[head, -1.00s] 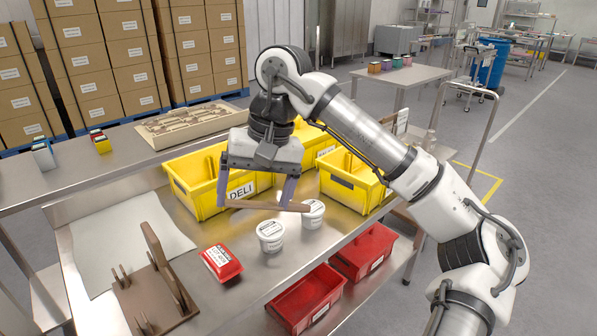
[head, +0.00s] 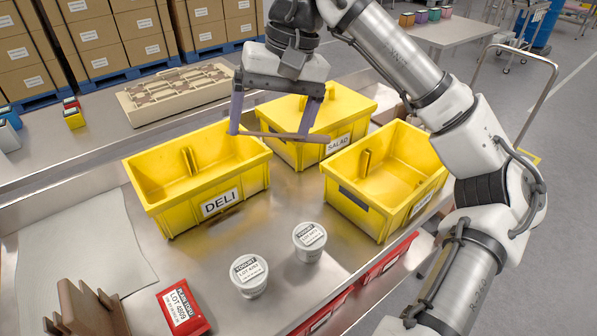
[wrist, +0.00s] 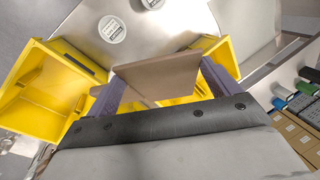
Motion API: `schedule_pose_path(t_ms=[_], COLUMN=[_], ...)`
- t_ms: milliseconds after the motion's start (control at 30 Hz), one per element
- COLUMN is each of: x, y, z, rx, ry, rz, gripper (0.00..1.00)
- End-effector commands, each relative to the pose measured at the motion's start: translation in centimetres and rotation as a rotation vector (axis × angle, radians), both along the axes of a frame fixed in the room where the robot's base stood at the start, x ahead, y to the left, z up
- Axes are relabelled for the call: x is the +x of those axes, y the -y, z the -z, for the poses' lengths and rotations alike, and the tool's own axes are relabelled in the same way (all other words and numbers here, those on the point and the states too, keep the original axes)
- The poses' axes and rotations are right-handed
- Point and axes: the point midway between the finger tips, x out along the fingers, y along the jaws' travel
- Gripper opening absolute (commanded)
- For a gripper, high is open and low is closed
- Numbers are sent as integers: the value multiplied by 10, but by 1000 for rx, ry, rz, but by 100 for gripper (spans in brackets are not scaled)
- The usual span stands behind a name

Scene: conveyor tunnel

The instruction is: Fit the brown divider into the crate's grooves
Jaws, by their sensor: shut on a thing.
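My gripper (head: 268,131) is shut on the brown divider (head: 277,135), holding it by its two ends. In the head view the divider shows nearly edge-on, in front of the SALAD crate (head: 290,151); in the wrist view it is a broad flat brown plate (wrist: 160,76) between the fingers. It appears held above the crates, in none of them. The open yellow DELI crate (head: 165,222) stands at left, with upright ribs on its inner walls. Another open yellow crate (head: 352,208), also ribbed inside, stands at right.
Two yogurt tubs (head: 249,277) (head: 309,242) and a red pack (head: 182,306) stand in front of the crates. A brown rack (head: 85,310) is at lower left beside a pale sheet (head: 80,240). A beige tray (head: 175,95) lies behind.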

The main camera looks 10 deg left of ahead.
Motion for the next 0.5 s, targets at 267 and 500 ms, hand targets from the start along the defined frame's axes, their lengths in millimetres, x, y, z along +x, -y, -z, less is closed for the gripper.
schedule_pose_path(t_ms=[267,500], x=[-2,-2], y=[1,1], z=[31,95], rx=[-1,2], ry=[-3,-5], rz=[-3,-2], gripper=[47,47])
